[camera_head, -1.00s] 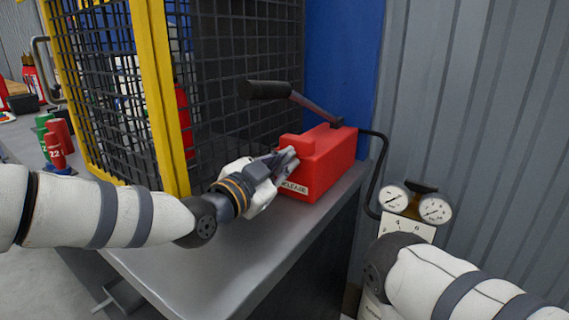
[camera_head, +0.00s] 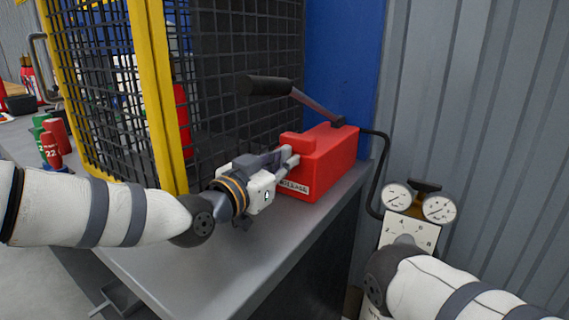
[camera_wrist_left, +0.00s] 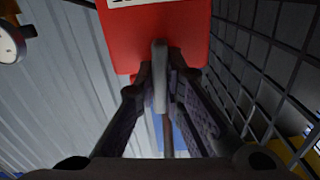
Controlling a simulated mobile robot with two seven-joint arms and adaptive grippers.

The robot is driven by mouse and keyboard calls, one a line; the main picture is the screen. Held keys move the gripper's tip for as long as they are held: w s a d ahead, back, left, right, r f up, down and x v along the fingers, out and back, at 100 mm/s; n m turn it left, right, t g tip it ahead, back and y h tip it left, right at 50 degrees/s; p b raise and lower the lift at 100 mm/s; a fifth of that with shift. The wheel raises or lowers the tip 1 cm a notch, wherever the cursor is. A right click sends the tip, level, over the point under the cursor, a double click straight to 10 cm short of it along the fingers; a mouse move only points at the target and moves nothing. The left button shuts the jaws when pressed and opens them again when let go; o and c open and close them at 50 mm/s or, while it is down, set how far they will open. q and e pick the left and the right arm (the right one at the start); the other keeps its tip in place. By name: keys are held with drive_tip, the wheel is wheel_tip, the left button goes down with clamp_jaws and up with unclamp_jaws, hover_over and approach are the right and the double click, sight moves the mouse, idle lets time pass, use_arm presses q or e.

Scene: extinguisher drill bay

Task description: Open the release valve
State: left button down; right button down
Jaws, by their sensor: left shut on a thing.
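The red pump box (camera_head: 325,160) stands on the metal bench, with a label reading RELEASE (camera_head: 293,186) low on its near face. My left gripper (camera_head: 288,160) is at that face, above the label, and hides most of the valve in the head view. In the left wrist view, a small grey valve lever (camera_wrist_left: 160,70) stands between the fingers against the red box (camera_wrist_left: 150,40), and my left gripper (camera_wrist_left: 160,95) is shut on it. My right arm shows at the lower right of the head view; its gripper is not visible.
The pump's long handle (camera_head: 265,86) sticks out above the box to the left. A yellow-framed mesh cage (camera_head: 150,80) stands behind my left arm. A black hose (camera_head: 370,185) runs down behind the twin gauges (camera_head: 418,204). The bench front (camera_head: 200,275) is clear.

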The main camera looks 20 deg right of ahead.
use_arm(q)
drive_tip(key=shift+n, duration=0.7)
drive_tip(key=c, duration=1.7)
unclamp_jaws()
drive_tip(key=v, duration=1.2)
